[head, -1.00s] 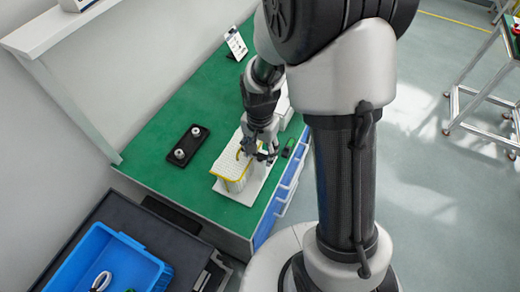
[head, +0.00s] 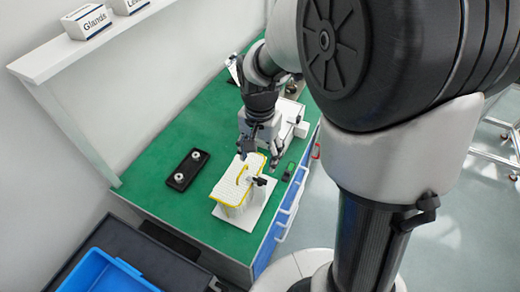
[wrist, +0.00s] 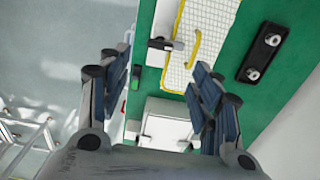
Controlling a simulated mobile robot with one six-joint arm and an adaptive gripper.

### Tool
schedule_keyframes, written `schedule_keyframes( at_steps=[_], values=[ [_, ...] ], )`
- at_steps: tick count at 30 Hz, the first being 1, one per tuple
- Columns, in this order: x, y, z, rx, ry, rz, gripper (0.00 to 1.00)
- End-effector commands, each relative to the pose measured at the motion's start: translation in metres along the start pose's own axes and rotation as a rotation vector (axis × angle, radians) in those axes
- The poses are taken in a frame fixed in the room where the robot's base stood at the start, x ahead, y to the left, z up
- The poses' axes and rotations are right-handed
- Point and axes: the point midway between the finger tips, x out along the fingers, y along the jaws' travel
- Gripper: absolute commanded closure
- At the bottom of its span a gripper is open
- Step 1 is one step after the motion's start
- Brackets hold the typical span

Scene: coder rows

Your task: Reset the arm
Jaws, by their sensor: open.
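My gripper (head: 260,150) is open and empty above the far end of a white block with a yellow edge (head: 230,190) on the green bench (head: 150,165). In the wrist view, my gripper (wrist: 160,80) has its two fingers wide apart with nothing between the pads. The white gridded block (wrist: 193,45) and its yellow strip lie beyond the fingers. My arm bends over the bench from the right and hides part of its far end.
A black tray with two round white parts (head: 188,170) lies left of the block. A white machine (head: 290,120) stands behind it. A small dark device (head: 289,171) lies near the drawer edge. A blue bin (head: 95,275) is at lower left. A shelf (head: 60,60) holds labelled boxes.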

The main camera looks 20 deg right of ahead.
Motion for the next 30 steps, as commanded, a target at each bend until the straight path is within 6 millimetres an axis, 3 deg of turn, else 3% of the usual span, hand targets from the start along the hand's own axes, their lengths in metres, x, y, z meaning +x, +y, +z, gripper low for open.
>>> schedule_keyframes(
  at_steps=[6, 23, 30],
  values=[
    [-0.016, 0.0, 0.0, 0.0, 0.0, 0.0, 0.42],
    [-0.019, 0.001, 0.001, -0.007, 0.003, -0.003, 0.42],
    [-0.056, 0.024, 0.027, -0.182, 0.082, -0.067, 0.42]
  ],
)
